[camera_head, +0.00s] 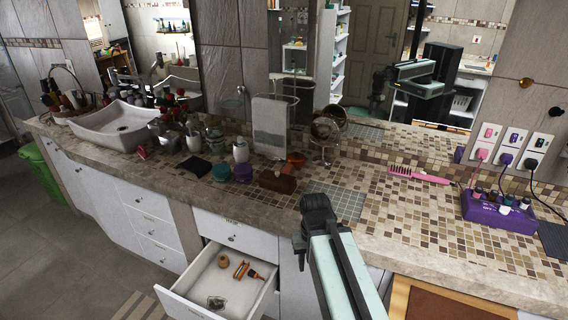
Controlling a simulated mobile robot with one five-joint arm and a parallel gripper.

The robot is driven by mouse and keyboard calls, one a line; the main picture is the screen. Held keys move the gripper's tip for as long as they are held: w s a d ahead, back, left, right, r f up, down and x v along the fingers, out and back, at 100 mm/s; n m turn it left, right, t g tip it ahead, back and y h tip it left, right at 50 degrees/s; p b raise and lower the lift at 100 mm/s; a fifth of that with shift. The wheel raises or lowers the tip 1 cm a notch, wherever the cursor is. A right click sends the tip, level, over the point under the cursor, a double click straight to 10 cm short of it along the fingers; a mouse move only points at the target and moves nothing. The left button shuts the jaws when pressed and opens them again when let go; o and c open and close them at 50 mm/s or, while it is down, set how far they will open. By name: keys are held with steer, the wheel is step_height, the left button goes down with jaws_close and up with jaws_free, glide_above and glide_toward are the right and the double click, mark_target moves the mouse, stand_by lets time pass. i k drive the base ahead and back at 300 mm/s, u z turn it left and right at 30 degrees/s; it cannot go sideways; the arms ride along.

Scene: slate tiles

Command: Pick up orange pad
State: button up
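I cannot tell for sure which thing is the orange pad. A small orange piece (240,270) lies in the open drawer (192,291), beside a tan round thing (223,260). A rounded orange-brown thing (295,159) stands on the counter by a brown box (277,181). A flat orange-brown panel (440,305) with a wooden frame shows at the bottom edge. My gripper (315,212) is at the dark end of my arm, in front of the counter's edge and right of the drawer. Its fingers are not clear, and I see nothing held.
The mosaic counter (400,215) has free room right of the grey mat (347,203). A pink brush (419,175) and a purple box (497,210) lie to the right. Jars and bottles crowd the left, near the sink (118,135). The open drawer juts out from the cabinet.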

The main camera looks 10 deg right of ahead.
mark_target(289, 169)
steer(key=u, duration=0.4)
steer(key=i, duration=0.8)
steer(key=u, duration=0.95)
steer(key=k, duration=0.85)
steer(key=u, duration=0.1)
steer(key=i, duration=0.75)
steer(key=z, duration=0.05)
